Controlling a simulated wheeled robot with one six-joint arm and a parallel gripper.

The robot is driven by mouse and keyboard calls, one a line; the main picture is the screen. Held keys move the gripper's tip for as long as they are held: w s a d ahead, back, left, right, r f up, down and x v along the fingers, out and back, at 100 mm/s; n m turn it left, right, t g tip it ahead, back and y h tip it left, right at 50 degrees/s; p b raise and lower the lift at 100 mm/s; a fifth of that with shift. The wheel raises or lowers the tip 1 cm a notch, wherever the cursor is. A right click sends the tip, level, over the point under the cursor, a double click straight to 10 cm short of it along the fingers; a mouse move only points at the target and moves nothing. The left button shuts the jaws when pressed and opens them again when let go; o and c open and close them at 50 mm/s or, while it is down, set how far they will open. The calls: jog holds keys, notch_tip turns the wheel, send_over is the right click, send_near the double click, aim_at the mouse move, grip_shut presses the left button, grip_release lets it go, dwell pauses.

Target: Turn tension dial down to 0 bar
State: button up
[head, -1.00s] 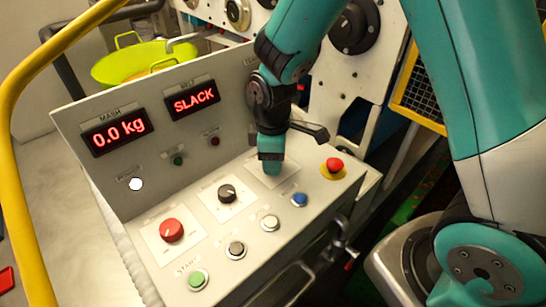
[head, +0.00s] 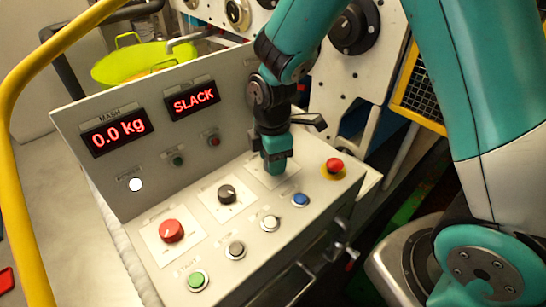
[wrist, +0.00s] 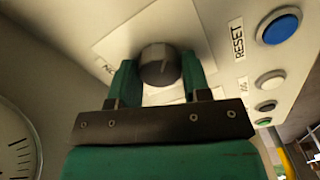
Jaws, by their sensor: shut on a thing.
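My gripper (head: 275,166) points down at the rear right dial position of the sloped control panel. In the wrist view, the two green fingers of my gripper (wrist: 160,80) are shut on a dark grey round dial (wrist: 158,62), one on each side. In the head view the gripper hides this dial. Its pointer and scale cannot be read, so its setting is unclear. The belt display (head: 193,101) reads SLACK in red.
A red knob (head: 171,231) and a black knob (head: 228,194) lie left of my gripper. A blue reset button (head: 300,199), a white button (head: 270,223) and a red mushroom button (head: 335,165) are close by. The mash display (head: 115,132) reads 0.0 kg.

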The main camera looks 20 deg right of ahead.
jog(key=shift+w+r, duration=0.1)
jog(key=o, duration=0.9)
notch_tip(320, 180, up, 17)
jog(key=shift+r+b, duration=0.2)
jog(key=shift+b, duration=1)
jog(key=s+a+f+m+y, duration=0.1)
jog(key=s+m, duration=0.2)
jog(key=s, duration=0.3)
jog(key=s+a+m+y, duration=0.1)
jog(key=s+a+m, duration=0.1)
jog(key=s+m, duration=0.2)
jog(key=s+a+f+m+y+b, duration=0.1)
jog(key=s+m+y, duration=0.1)
jog(key=s, duration=0.6)
jog(key=shift+s+a+f+m, duration=0.2)
jog(key=shift+s+f+m, duration=0.15)
jog(key=shift+m, duration=0.35)
